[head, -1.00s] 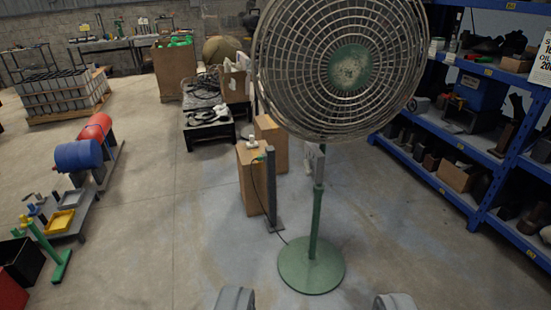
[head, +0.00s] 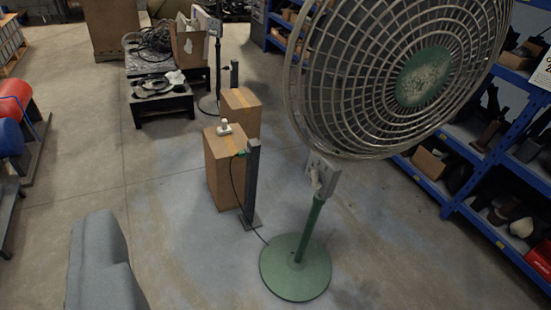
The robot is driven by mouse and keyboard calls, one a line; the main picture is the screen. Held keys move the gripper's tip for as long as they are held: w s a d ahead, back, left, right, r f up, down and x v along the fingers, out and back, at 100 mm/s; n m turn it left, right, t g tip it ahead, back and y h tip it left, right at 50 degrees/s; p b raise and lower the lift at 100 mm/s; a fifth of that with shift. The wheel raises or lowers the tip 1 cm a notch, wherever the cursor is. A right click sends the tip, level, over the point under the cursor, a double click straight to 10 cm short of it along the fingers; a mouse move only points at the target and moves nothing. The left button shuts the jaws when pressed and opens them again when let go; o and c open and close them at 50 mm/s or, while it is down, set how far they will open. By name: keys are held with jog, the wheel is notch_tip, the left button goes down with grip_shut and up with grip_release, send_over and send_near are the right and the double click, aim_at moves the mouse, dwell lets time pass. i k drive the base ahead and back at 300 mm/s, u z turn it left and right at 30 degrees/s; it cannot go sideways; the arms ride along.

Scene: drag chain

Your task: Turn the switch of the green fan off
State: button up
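The green fan (head: 412,80) stands at the right in the head view, with a round wire cage, green hub, green pole and round green base. A grey switch box (head: 327,168) sits on its pole just under the cage. A pale knob or lever (head: 316,182) shows on the box's face; its exact setting is too small to tell. One thick grey piece of my gripper (head: 102,262) shows at the lower left, apart from the fan and well left of the switch box. A second finger is not visible, so its opening is unclear.
A dark post (head: 252,185) with a cable stands left of the fan; the cable runs to the fan's base. Cardboard boxes (head: 225,180) stand behind it. Blue shelves (head: 470,185) line the right. The floor in front of the fan is clear.

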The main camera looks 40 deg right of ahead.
aim_at(316, 185)
jog(key=z, duration=0.05)
jog(key=i, duration=0.85)
jog(key=z, duration=0.25)
